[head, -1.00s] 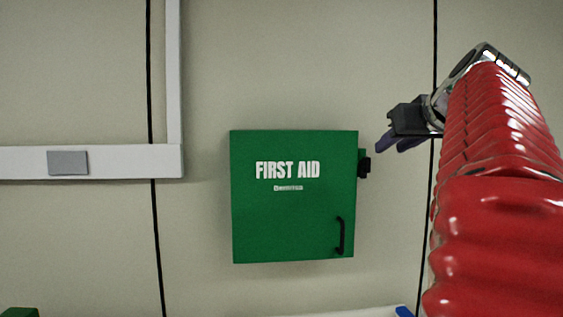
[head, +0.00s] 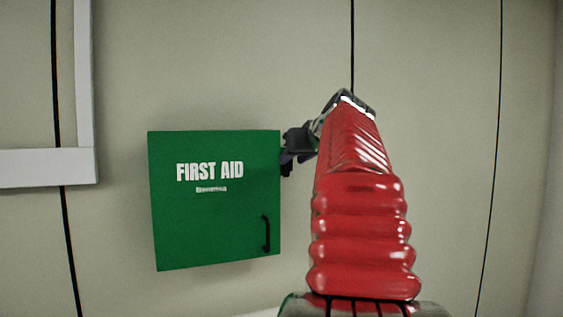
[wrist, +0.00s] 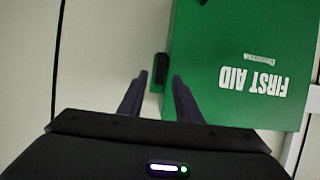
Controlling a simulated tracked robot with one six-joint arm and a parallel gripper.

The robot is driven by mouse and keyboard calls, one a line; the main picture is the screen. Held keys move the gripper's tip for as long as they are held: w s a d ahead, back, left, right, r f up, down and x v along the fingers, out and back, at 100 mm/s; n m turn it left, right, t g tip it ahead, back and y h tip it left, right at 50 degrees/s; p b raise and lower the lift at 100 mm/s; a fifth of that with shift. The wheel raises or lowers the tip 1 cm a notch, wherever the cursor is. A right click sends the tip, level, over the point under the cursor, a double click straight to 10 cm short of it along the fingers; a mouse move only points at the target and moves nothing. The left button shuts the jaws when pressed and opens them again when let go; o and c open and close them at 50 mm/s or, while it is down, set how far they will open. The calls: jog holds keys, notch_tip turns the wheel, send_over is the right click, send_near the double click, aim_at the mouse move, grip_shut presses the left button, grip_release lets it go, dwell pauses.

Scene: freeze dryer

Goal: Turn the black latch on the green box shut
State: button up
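The green FIRST AID box (head: 212,232) hangs on the wall, its door flush and a black handle (head: 266,234) low on its right. In the wrist view the box (wrist: 225,95) shows upside down. The black latch (wrist: 160,67) sticks out from the box's side edge there. My gripper (wrist: 160,78) is open, its two dark fingers apart with the latch in line with the gap between the tips. I cannot tell whether they touch it. In the head view my gripper (head: 287,161) is at the box's right edge and hides the latch.
A pale rail (head: 48,168) runs along the wall left of the box. The wall to the right of my arm is bare apart from dark seams. A pale surface edge (head: 265,312) shows below the box.

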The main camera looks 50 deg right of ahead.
aim_at(287, 166)
jog(key=shift+x, duration=1.45)
